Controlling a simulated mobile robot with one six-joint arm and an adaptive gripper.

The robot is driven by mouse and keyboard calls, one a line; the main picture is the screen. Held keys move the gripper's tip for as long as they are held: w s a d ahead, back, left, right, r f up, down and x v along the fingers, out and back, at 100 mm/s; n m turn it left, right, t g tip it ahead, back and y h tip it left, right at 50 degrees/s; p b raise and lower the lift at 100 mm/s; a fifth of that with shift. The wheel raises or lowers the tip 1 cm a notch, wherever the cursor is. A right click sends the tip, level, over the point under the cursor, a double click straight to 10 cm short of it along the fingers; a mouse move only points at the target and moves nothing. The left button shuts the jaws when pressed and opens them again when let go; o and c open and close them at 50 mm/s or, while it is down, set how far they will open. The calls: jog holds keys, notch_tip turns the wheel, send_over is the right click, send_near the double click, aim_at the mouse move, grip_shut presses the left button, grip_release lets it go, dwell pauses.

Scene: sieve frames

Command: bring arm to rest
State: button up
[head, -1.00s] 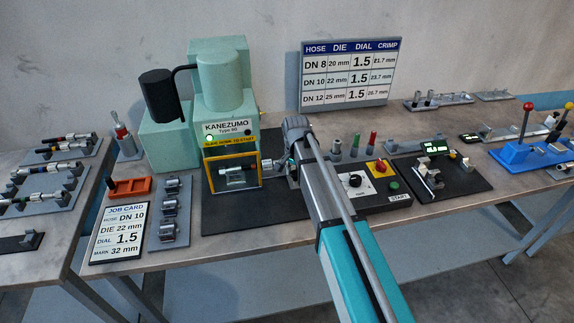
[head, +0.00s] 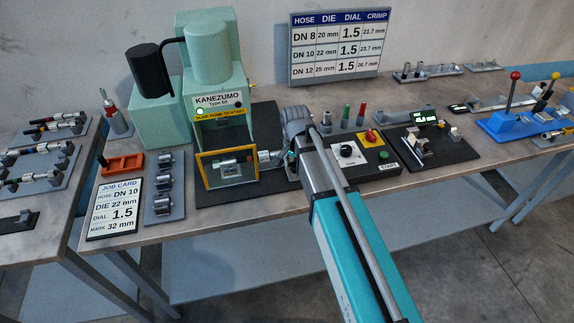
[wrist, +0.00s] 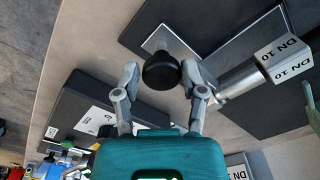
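My gripper (wrist: 161,74) is open in the wrist view, with its two fingers apart. A round black knob (wrist: 161,71) shows between the fingertips; a gap is visible at its left side, and I cannot tell whether the right finger touches it. In the head view, my arm (head: 345,235) reaches from the lower right to just right of the green press (head: 210,75); the arm hides the fingertips. A hose piece with a DN 10 tag (wrist: 285,58) lies right of my fingers in the wrist view.
The yellow-framed guard (head: 227,185) stands at the press front. A control box (head: 365,156) is close right of my wrist. A die rack (head: 164,190), job card (head: 116,210) and orange tray (head: 122,164) are left. Blue lever fixture (head: 510,125) is far right.

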jog(key=o, duration=0.4)
jog(key=shift+w+d, duration=0.15)
jog(key=shift+d, duration=0.1)
jog(key=shift+a, duration=0.2)
